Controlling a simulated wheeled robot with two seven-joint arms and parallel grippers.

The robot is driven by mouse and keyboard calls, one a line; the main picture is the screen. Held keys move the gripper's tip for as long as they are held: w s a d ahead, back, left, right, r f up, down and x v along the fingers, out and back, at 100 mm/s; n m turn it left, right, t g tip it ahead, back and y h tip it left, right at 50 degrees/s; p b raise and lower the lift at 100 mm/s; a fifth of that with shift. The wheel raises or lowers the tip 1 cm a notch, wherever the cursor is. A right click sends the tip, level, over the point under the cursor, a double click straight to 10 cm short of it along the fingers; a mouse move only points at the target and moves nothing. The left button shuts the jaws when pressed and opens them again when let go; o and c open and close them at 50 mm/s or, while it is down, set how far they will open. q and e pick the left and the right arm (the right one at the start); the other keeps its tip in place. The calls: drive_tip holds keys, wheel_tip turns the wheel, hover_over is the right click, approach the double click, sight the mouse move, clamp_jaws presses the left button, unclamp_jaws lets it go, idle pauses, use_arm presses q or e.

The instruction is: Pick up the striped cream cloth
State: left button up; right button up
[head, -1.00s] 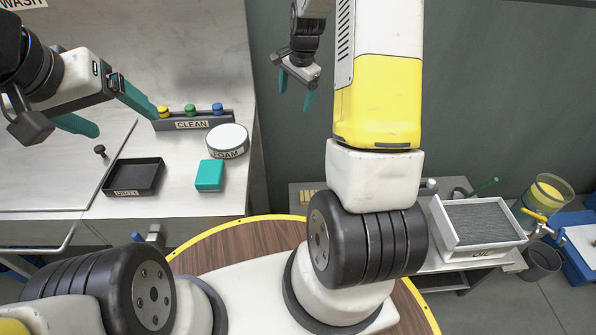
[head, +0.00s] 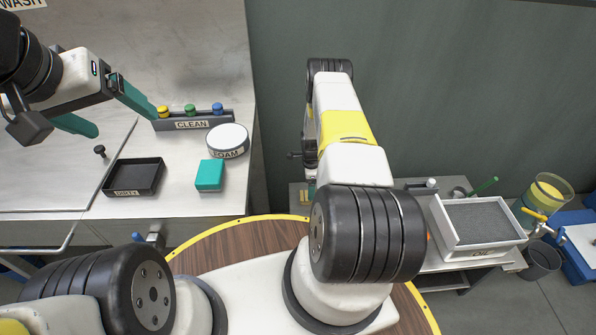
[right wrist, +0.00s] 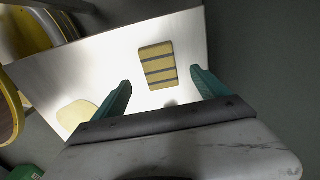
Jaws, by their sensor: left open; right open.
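The striped cream cloth (right wrist: 158,65) lies flat on a pale metal tabletop (right wrist: 120,58) in the right wrist view. It is a small yellowish-cream rectangle with dark grey stripes. My right gripper (right wrist: 161,81) is open and empty, its two teal fingers apart on either side of the cloth in the picture. I cannot tell the height between them. In the head view my right arm hides most of that spot and the gripper. My left gripper (head: 125,118) is open and empty above the left counter, near the CLEAN rack (head: 193,121).
The left counter holds a black DIRTY tray (head: 134,177), a teal block (head: 209,175) and a FOAM container (head: 228,140). On the right table stands a white OIL tray (head: 480,250), with a yellow-filled jug (head: 548,190) beyond. A round pale-yellow item (right wrist: 77,115) lies left of the cloth.

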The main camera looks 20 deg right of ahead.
wheel_tip(320, 180, down, 6)
drive_tip(key=shift+d+r, duration=0.1)
drive_tip(key=shift+r, duration=0.15)
drive_tip(key=c, duration=1.5)
